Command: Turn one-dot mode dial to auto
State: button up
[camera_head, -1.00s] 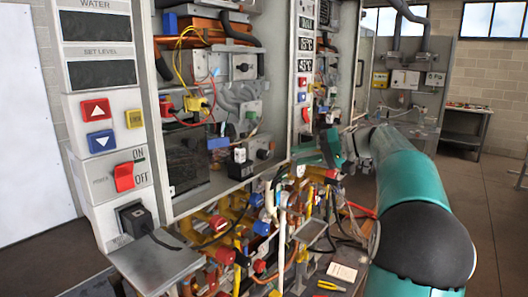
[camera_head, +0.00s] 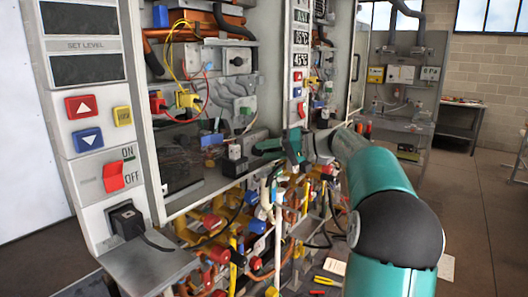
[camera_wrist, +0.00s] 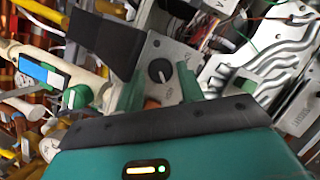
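In the wrist view a round black dial (camera_wrist: 159,71) with a white pointer mark sits on a grey metal plate (camera_wrist: 178,53). The dial's dots and labels are too small to read. My gripper (camera_wrist: 160,82) is open, its two green fingers on either side of the dial's near edge. I cannot tell whether they touch it. An orange-brown part shows low between the fingers. In the head view my green gripper (camera_head: 281,147) is at the lower edge of the open heater cabinet (camera_head: 212,208). It hides the dial there.
A black block (camera_wrist: 103,42) stands close left of the gripper in the wrist view. A pale pipe with a green knob (camera_wrist: 76,97) is further left. Silver ribbed metal (camera_wrist: 245,55) and wires lie right. Dense pipes and valves (camera_head: 255,225) fill the space below the cabinet.

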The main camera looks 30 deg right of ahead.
jog(key=shift+w+a, duration=0.2)
jog(key=shift+a, duration=0.1)
jog(key=shift+w+a+f, duration=0.1)
jog(key=shift+w+f, duration=0.05)
jog(key=shift+w, duration=0.25)
jog(key=shift+s, duration=0.15)
jog(key=c, duration=0.7)
jog(key=n+h, duration=0.1)
jog(key=n, duration=0.1)
jog(key=shift+a+n+h, duration=0.15)
jog(key=shift+n+h, duration=0.15)
jog(key=shift+n, duration=0.1)
jog(key=n+h, duration=0.2)
jog(key=n, duration=0.1)
